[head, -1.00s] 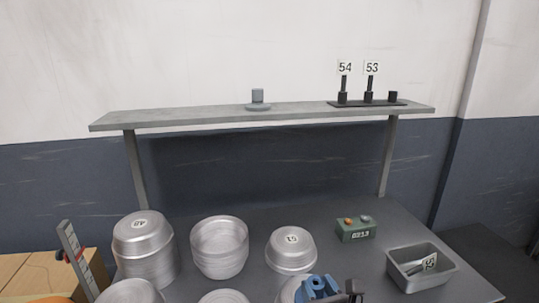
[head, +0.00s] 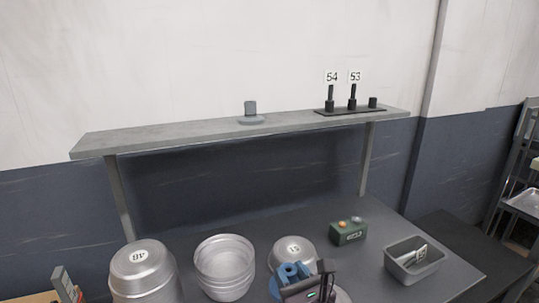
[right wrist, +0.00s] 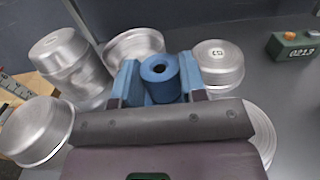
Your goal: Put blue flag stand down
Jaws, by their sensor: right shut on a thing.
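My right gripper (head: 308,284) is at the bottom of the head view, over the front of the table among the pans. It is shut on the blue flag stand (head: 289,273), a short blue cylinder. In the right wrist view the blue flag stand (right wrist: 158,77) sits between the two fingers, with its open top hole facing the camera. No flag shows in it. The pans near it are behind and beside the gripper; I cannot tell whether its underside touches anything. My left gripper is not in view.
Stacked metal pans stand at left, with tag 48 (head: 140,272), in the middle (head: 225,262) and with tag 51 (head: 292,248). A green box (head: 348,232) and a grey tray (head: 428,266) are at right. A raised shelf (head: 180,137) holds a grey stand (head: 250,113) and black flag rack (head: 335,112).

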